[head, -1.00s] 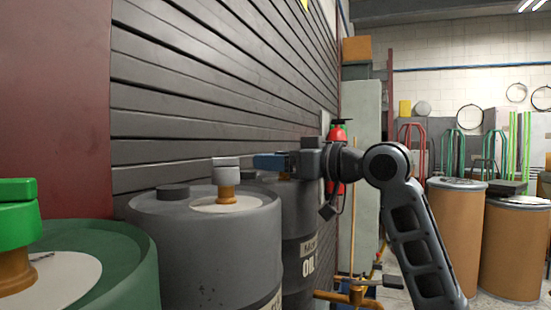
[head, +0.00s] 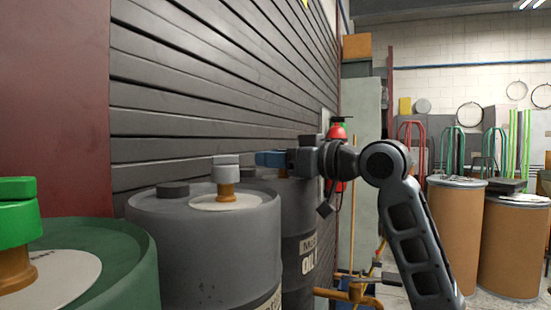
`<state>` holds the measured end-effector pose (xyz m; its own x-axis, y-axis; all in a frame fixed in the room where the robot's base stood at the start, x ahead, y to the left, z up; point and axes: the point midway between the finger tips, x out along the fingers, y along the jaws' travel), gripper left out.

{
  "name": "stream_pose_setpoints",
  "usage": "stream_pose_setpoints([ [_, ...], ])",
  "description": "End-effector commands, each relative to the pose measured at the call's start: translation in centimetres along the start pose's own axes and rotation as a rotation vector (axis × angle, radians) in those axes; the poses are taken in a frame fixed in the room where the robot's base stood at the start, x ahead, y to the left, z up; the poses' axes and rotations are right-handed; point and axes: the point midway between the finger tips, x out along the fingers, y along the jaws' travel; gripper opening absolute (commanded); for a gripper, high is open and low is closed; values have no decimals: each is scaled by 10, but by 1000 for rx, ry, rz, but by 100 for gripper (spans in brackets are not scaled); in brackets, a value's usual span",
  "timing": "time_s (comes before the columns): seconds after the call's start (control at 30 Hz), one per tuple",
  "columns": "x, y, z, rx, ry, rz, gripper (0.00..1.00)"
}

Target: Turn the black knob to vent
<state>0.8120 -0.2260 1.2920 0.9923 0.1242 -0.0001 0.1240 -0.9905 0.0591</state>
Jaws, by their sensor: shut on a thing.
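A black drum marked OIL (head: 302,250) stands behind the grey drum, partly hidden by it. My gripper (head: 271,158), with blue fingers, reaches in from the right at the level of the knobs, over the black drum's top. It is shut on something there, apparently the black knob. The knob itself cannot be made out, as the gripper covers that spot. Its label and pointing direction are hidden too.
The grey drum (head: 200,250) in front carries a light grey knob (head: 226,169) on a brass stem. A green drum (head: 115,270) with a green knob (head: 17,212) is at the left. The slatted wall (head: 200,90) runs close behind. Brown drums (head: 455,235) stand right.

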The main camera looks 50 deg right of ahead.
Motion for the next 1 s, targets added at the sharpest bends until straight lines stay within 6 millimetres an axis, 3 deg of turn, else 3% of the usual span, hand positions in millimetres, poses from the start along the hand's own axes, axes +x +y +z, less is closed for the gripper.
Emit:
stream_pose_setpoints([
  [0.6,0,5,-1,1,-20,343,10],
  [1.0,-1,7,0,0,-23,381,10],
])
